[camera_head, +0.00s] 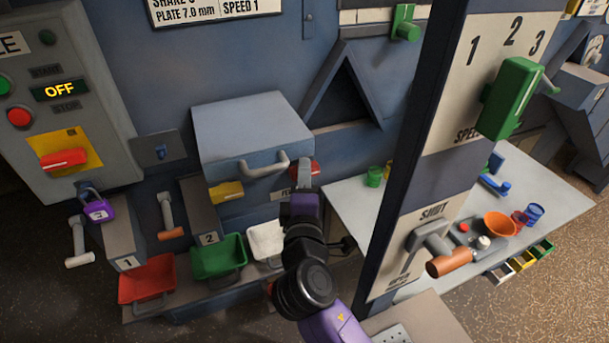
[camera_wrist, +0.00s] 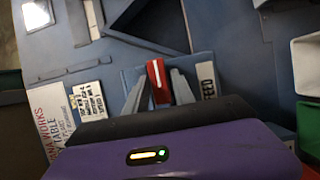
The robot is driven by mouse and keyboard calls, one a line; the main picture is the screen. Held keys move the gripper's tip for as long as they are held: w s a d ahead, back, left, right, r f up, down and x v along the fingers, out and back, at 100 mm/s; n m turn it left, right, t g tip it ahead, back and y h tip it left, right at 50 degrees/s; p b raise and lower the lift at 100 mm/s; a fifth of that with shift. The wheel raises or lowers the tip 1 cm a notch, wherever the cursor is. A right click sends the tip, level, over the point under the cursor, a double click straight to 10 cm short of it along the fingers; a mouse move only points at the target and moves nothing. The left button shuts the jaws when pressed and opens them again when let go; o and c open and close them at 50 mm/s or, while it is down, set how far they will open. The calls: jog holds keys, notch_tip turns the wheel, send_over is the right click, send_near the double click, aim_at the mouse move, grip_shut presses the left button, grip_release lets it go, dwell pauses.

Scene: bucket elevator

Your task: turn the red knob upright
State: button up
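The red knob (camera_wrist: 157,82) with a white stripe sits on a blue-grey panel in the wrist view. Its stripe runs roughly along the line of the FEED label (camera_wrist: 207,81) lettering, so the knob lies nearly sideways relative to that text. My gripper (camera_wrist: 160,86) has one grey finger on each side of the knob, apart with the knob between them. Any small gap or contact is too fine to tell. In the head view, the red knob (camera_head: 305,170) shows only partly, at the end of my gripper (camera_head: 306,186).
A hinged box with a handle (camera_head: 270,164) is just left of the knob. Red (camera_head: 147,282), green (camera_head: 218,258) and white (camera_head: 266,241) buckets stand below. A blue post with a green lever (camera_head: 509,98) and an orange-gripped handle (camera_head: 440,252) stands right of my arm.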

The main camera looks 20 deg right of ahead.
grip_shut()
jog(key=shift+f+n+b, duration=0.15)
jog(key=shift+n+b, duration=0.15)
jog(key=shift+d+f+n+t+y+b, duration=0.1)
jog(key=shift+n+t+y+b, duration=0.65)
jog(key=shift+n, duration=1.7)
jog(key=shift+f+n+t+y+b, duration=0.1)
jog(key=shift+n+t+y+b, duration=0.2)
jog(key=shift+n+t+b, duration=1.5)
jog(key=shift+d+f+n+g+y+b, duration=0.1)
jog(key=shift+n+y+b, duration=0.5)
jog(key=shift+n, duration=2.45)
jog(key=shift+n+t, duration=0.25)
jog(key=shift+n, duration=0.15)
jog(key=shift+o, duration=2.2)
grip_release()
jog(key=shift+r, duration=0.1)
